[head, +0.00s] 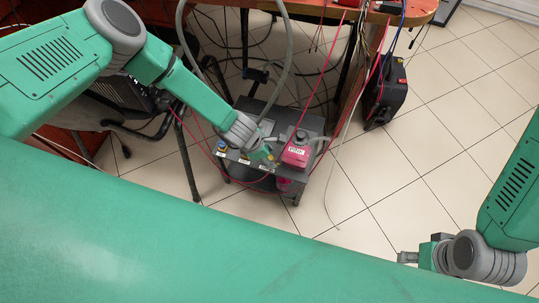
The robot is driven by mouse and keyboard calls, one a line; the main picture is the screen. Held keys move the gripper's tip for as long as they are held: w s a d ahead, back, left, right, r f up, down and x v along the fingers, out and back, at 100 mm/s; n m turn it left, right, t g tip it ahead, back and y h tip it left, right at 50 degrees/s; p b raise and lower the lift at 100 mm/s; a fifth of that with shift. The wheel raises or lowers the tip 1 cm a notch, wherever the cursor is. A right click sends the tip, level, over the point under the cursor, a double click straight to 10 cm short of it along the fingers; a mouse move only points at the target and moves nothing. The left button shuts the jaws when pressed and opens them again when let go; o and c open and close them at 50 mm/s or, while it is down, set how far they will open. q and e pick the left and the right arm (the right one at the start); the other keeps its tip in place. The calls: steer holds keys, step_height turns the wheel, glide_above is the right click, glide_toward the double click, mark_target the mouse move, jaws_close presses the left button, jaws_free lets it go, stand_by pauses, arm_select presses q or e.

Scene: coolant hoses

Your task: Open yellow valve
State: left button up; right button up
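A dark cart (284,112) stands on the tiled floor in the middle of the view. Small pale labels and fittings sit along its near edge. A small yellow and blue fitting (222,146) shows at the left end of that edge. I cannot tell for sure whether it is the yellow valve. My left gripper (266,155) points down at the near edge of the cart, to the right of this fitting. Its fingers are small and partly hidden, so its opening and any contact are unclear. My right gripper (407,257) is at the lower right, far from the cart, over the floor.
A pink-red box (297,151) with a white label stands on the cart's right side, close to my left gripper. Grey and red hoses hang around the cart. A wooden table (405,10) is behind, and a black case (385,95) stands on the right. Floor at right is clear.

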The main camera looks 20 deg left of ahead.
arm_select(q)
steer(key=v, duration=1.2)
steer(key=shift+f, duration=0.1)
